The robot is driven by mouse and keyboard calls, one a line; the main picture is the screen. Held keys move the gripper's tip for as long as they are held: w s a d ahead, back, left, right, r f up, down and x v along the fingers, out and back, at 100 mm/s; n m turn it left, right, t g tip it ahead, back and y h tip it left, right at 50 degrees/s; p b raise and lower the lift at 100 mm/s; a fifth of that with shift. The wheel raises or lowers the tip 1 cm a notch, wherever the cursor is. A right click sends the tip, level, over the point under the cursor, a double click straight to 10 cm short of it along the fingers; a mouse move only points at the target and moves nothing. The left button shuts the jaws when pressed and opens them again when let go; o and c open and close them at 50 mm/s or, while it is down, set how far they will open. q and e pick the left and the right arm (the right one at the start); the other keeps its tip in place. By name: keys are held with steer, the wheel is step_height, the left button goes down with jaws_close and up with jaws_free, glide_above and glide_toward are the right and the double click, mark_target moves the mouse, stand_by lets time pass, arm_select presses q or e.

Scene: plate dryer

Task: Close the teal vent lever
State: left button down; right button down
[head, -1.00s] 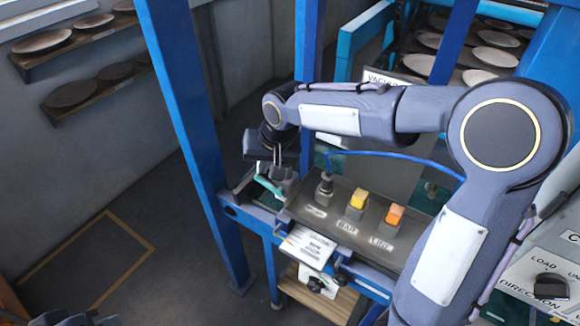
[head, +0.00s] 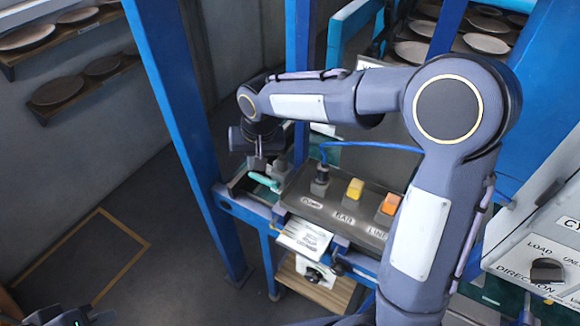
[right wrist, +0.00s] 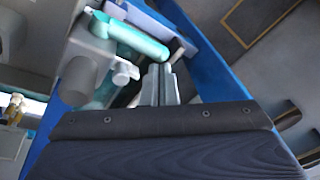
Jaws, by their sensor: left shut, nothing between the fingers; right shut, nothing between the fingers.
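The teal vent lever (head: 265,181) is a short bar on the blue frame, left of the button panel. In the right wrist view the lever (right wrist: 137,39) slants from a grey pivot block down to a rounded end near my fingertips. My right gripper (head: 257,163), on the arm reaching in from the right, is at the lever, fingers pointing down. In its wrist view the right gripper (right wrist: 159,68) has its fingers together and empty, close to the lever's end; I cannot tell whether they touch. My left gripper (head: 75,319) is shut, partly cut off at the bottom left.
The panel (head: 335,213) with a yellow button (head: 353,188), an orange button (head: 389,204) and a black connector with blue cable is right of the lever. A blue post (head: 185,140) stands to its left. Plate shelves (head: 85,93) hang on the wall. The left floor is clear.

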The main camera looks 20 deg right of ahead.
steer(key=shift+s+f, duration=0.2)
